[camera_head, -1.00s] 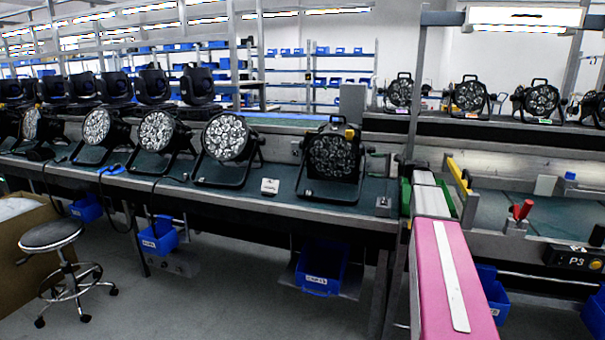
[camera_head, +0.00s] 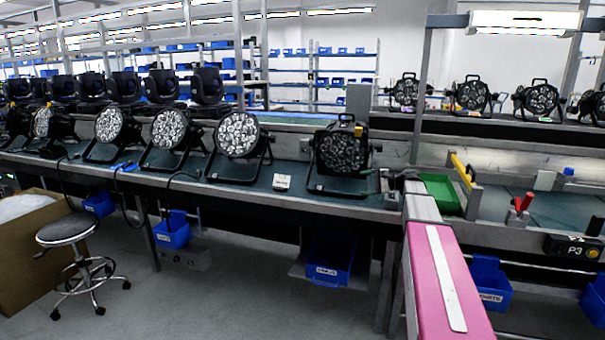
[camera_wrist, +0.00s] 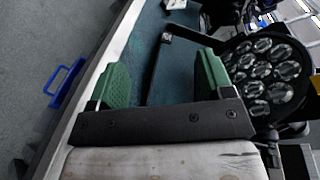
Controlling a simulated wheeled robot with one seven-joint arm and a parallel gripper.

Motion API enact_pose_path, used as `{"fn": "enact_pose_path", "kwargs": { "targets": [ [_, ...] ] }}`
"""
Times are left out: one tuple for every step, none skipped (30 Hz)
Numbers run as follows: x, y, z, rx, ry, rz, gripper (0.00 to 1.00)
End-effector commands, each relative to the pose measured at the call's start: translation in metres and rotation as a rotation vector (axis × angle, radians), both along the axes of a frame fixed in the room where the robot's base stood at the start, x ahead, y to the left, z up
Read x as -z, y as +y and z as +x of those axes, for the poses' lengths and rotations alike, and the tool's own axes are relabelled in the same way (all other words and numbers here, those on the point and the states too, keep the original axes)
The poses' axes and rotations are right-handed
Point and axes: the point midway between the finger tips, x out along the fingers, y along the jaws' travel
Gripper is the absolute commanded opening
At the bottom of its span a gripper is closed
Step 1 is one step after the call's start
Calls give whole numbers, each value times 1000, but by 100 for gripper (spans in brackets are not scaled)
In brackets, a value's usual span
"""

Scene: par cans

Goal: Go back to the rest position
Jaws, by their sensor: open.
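My gripper (camera_wrist: 162,82) shows in the wrist view with its two green fingers wide apart and nothing held between them. The teal bench top shows through the gap. A black par can (camera_wrist: 268,70) with several round lenses is just right of the right finger; I cannot tell whether they touch. In the head view my pink and white arm reaches forward at the lower right, and the fingers cannot be made out clearly. The nearest par can (camera_head: 341,152) stands upright on the bench, left of the arm's far end.
More par cans (camera_head: 239,135) line the bench (camera_head: 300,205) to the left. A green tray (camera_head: 440,190) lies right of my arm's end. Blue bins (camera_head: 330,262) hang under the bench. A stool (camera_head: 68,230) stands at left. The floor (camera_head: 220,300) in front is clear.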

Motion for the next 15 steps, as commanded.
{"fn": "enact_pose_path", "kwargs": {
  "targets": [
    [12, 9, -10, -4, 5, -33, 74],
    [19, 13, -14, -6, 9, -54, 74],
    [29, 18, -19, -10, 13, -86, 74],
    [38, 22, -24, -14, 15, -111, 74],
    [46, 26, -29, -19, 18, -138, 74],
    [58, 32, -37, -26, 21, -178, 74],
    [68, 37, -44, -31, 24, -211, 74],
    [79, 42, -52, -39, 27, -248, 74],
    [95, 50, -65, -53, 31, -303, 74],
    [108, 55, -76, -65, 31, -350, 74],
    [122, 61, -87, -79, 34, -400, 74],
    [141, 67, -104, -102, 33, -472, 74],
    [155, 72, -117, -121, 32, -528, 74],
    [169, 76, -131, -142, 30, -587, 74],
    [186, 80, -149, -174, 24, -664, 74]
  ]
}}
